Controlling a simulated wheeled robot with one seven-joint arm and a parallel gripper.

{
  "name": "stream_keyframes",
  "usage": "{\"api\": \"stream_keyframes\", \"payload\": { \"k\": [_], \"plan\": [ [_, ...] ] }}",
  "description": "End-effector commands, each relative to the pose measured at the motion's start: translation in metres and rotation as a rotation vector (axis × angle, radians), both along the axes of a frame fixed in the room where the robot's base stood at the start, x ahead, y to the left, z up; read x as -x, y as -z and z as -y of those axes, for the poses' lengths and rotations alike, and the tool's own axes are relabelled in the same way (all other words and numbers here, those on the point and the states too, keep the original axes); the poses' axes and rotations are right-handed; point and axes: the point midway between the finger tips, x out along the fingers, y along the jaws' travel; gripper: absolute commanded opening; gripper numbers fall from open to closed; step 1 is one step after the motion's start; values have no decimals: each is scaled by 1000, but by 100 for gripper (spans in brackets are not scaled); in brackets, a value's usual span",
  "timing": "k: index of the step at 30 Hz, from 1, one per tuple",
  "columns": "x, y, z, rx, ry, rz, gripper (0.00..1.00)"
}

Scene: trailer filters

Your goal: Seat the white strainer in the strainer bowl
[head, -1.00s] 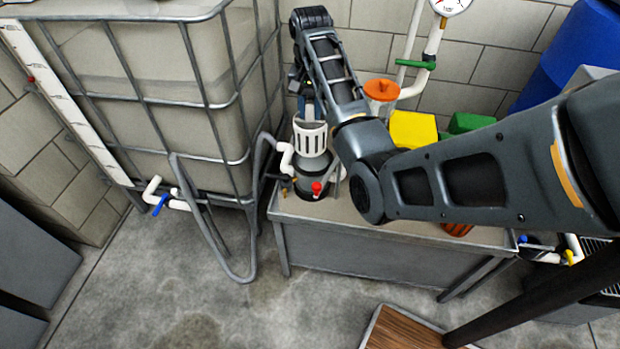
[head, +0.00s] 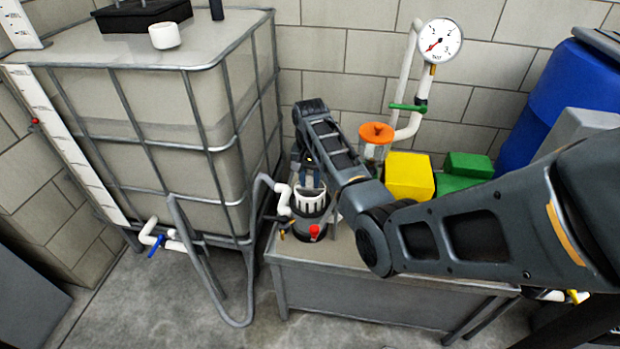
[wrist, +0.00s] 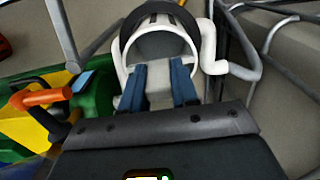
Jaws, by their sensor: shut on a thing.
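The white slotted strainer (head: 310,202) stands upright, with its lower part inside the grey strainer bowl (head: 300,228) on the bench. Its slotted upper part shows above the bowl in the head view. My gripper (head: 308,180) points down from above and is shut on the strainer. In the wrist view, the blue fingers of my gripper (wrist: 158,70) reach to the strainer's white rim (wrist: 122,45). The fingers and my arm hide part of the strainer, and I cannot tell how deep its bottom sits.
A white pipe elbow (head: 284,198) adjoins the bowl's left side, and a red valve (head: 315,231) is at its front. A caged tank (head: 170,130) stands left.

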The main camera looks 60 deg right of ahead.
Motion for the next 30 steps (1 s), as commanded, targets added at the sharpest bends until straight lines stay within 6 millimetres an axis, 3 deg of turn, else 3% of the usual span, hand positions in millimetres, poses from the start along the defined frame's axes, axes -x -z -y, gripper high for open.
{"api": "stream_keyframes", "payload": {
  "k": [19, 20, 27, 30],
  "plan": [
    [0, 11, 0, 0, -1, 0, 0],
    [0, 11, 0, 0, -1, -1, 32],
    [0, 11, 0, 0, -1, 0, 55],
    [0, 11, 0, 0, -1, 0, 55]
  ]
}}
